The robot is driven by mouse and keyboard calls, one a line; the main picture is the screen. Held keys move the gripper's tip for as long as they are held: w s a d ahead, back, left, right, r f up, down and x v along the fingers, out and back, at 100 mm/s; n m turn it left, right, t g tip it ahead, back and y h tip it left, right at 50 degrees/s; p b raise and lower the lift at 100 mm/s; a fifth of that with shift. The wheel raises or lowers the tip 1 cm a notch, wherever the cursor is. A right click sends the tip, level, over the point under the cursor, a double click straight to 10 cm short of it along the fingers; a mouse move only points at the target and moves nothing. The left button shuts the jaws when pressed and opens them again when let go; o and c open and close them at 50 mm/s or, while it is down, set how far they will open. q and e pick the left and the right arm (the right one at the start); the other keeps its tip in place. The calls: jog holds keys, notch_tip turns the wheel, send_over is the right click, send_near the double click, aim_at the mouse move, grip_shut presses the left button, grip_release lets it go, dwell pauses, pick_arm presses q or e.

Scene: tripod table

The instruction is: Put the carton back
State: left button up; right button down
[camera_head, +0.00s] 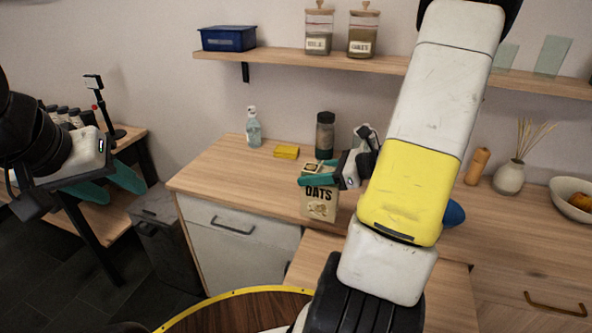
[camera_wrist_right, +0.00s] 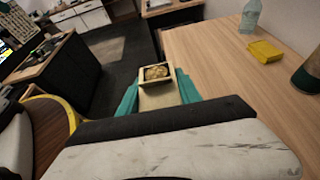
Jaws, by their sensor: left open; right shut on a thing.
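The beige oats carton (camera_head: 319,203) is upright at the front edge of the wooden counter in the head view. My right gripper (camera_head: 312,181) is shut on its upper part, with teal fingers at its sides. In the right wrist view the carton (camera_wrist_right: 157,88) sits between the two teal fingers of my right gripper (camera_wrist_right: 158,98). I cannot tell whether its base touches anything. My left gripper (camera_head: 112,186) is open and empty at the far left, away from the counter, its teal fingers apart.
On the counter (camera_head: 225,170) stand a spray bottle (camera_head: 253,127), a yellow sponge (camera_head: 286,152) and a dark jar (camera_head: 325,135). A wall shelf (camera_head: 285,58) holds a blue box (camera_head: 228,38) and two glass jars (camera_head: 319,30). A round yellow-rimmed table (camera_head: 235,312) is in front.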

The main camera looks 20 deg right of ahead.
jog(key=w+d+f, duration=0.1)
jog(key=w+f, duration=0.1)
jog(key=w, duration=0.5)
jog(key=w+d+f, duration=0.1)
jog(key=w+f, duration=0.2)
jog(key=w, duration=0.5)
jog(key=shift+w+d, duration=0.15)
jog(key=shift+d, duration=0.25)
jog(key=c, duration=0.8)
grip_release()
jog(key=shift+f, duration=0.1)
